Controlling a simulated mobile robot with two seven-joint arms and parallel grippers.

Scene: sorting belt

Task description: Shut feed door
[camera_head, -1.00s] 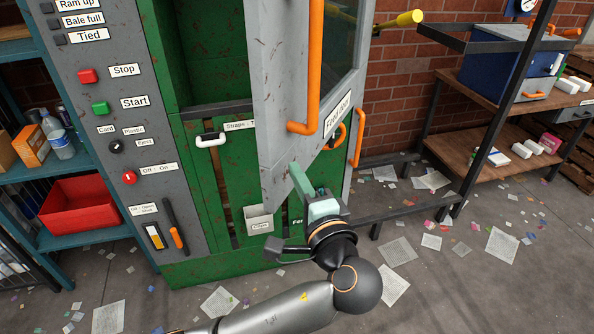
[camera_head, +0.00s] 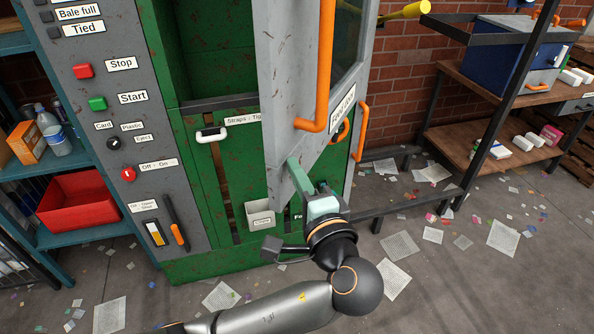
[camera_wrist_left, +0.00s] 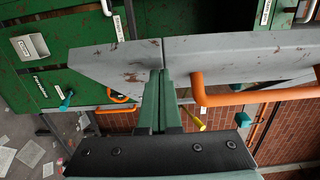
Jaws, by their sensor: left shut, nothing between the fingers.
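The feed door (camera_head: 287,80) is a grey, scuffed panel with an orange bar handle (camera_head: 323,70) and a label. It stands ajar, swung out from the green machine (camera_head: 215,200). My left gripper (camera_head: 293,165) is shut and empty, with its fingertips at the lower part of the door panel. In the left wrist view the closed fingers (camera_wrist_left: 160,90) reach up to the door's grey panel (camera_wrist_left: 230,55); contact looks close, but I cannot be sure of it. The orange handle (camera_wrist_left: 235,98) is to their right there. My right gripper is not in view.
A control panel (camera_head: 95,130) with buttons and labels stands left of the opening. A small cream bin (camera_head: 260,215) is on the lower green front. A black metal frame (camera_head: 400,203) and a wooden workbench (camera_head: 485,105) stand right. Paper scraps litter the open floor.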

